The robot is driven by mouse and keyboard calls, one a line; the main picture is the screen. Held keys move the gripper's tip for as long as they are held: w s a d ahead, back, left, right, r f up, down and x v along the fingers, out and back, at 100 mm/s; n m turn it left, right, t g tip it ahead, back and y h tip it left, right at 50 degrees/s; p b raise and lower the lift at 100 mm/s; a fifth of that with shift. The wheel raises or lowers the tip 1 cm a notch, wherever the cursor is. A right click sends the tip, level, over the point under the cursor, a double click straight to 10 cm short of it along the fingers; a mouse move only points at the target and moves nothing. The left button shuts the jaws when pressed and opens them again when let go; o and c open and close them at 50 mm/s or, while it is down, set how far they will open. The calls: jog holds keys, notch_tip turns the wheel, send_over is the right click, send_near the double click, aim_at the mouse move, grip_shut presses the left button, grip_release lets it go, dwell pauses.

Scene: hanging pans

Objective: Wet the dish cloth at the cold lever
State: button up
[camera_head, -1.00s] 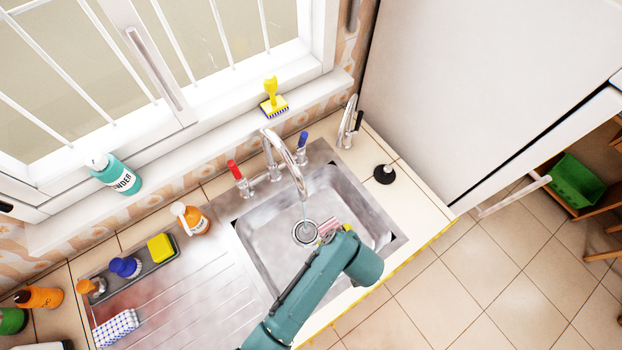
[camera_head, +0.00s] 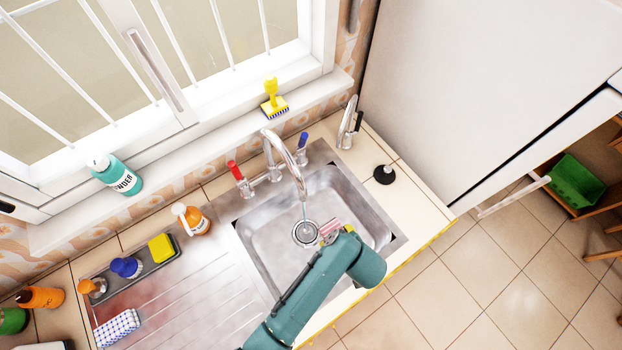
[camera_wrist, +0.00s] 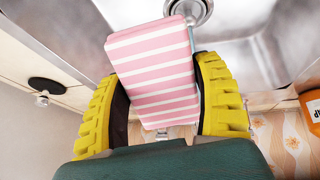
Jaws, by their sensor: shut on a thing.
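A pink-and-white striped dish cloth (camera_wrist: 152,72) is held between the yellow fingers of my gripper (camera_wrist: 158,66). In the head view the cloth (camera_head: 329,228) shows small over the sink basin, just right of the drain (camera_head: 306,232). My gripper is mostly hidden behind my arm there. A thin stream of water (camera_head: 305,211) falls from the curved tap spout (camera_head: 299,180), close to the left of the cloth. I cannot tell whether it touches the cloth. The blue lever (camera_head: 302,142) is right of the tap, the red lever (camera_head: 235,171) left of it.
The steel sink (camera_head: 262,248) surrounds the cloth. An orange soap bottle (camera_head: 196,221) and a caddy (camera_head: 150,266) with a yellow sponge (camera_head: 161,247) stand to the left. A black plug (camera_head: 384,175) lies on the right counter, near a second small tap (camera_head: 347,125).

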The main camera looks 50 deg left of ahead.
jog(key=shift+w+d+r+p, duration=0.35)
jog(key=shift+d+r, duration=0.25)
jog(key=shift+d, duration=0.1)
jog(key=shift+w+d+r+p, duration=0.2)
jog(key=shift+d+r+p, duration=0.2)
jog(key=shift+d+r, duration=0.25)
jog(key=shift+w+d+r+p, duration=0.35)
jog(key=shift+d+r, duration=0.25)
jog(key=shift+d, duration=0.1)
